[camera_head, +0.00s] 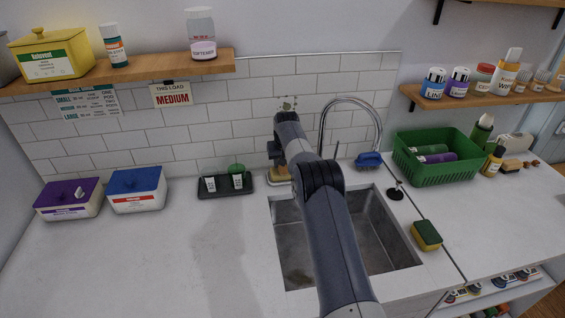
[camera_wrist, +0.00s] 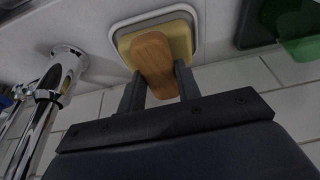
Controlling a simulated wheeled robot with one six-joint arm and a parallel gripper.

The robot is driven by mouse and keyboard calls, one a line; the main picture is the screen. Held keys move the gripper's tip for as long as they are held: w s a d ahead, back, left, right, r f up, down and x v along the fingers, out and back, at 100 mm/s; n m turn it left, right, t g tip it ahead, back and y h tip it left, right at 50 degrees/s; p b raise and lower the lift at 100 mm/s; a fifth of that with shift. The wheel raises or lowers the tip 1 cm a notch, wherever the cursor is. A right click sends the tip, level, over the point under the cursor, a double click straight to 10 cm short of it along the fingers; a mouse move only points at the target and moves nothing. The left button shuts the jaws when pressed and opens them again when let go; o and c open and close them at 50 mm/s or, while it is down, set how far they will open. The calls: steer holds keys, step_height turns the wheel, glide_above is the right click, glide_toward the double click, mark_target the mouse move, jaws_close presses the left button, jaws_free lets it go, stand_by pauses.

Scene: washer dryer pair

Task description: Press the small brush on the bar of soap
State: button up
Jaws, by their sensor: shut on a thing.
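The small wooden brush (camera_wrist: 155,62) is held between the two fingers of my gripper (camera_wrist: 158,88) in the wrist view. A pale yellow bar of soap (camera_wrist: 186,32) lies directly beyond it in a white-rimmed dish (camera_wrist: 115,28). The brush overlaps the soap in this view; its bristles are hidden, and I cannot tell whether they touch the soap. In the head view my gripper (camera_head: 274,153) is behind the sink, and the soap (camera_head: 283,176) shows just below it, partly covered by my arm.
A chrome tap (camera_head: 350,100) stands right of my gripper, also close in the wrist view (camera_wrist: 55,80). A dark tray (camera_head: 213,187) with small cups is left. The sink (camera_head: 375,235), blue brush-like item (camera_head: 368,160), sponge (camera_head: 426,235) and green basket (camera_head: 410,165) are right.

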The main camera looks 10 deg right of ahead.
steer(key=shift+r+p, duration=0.4)
steer(key=shift+r, duration=3.05)
steer(key=shift+s+f, duration=0.1)
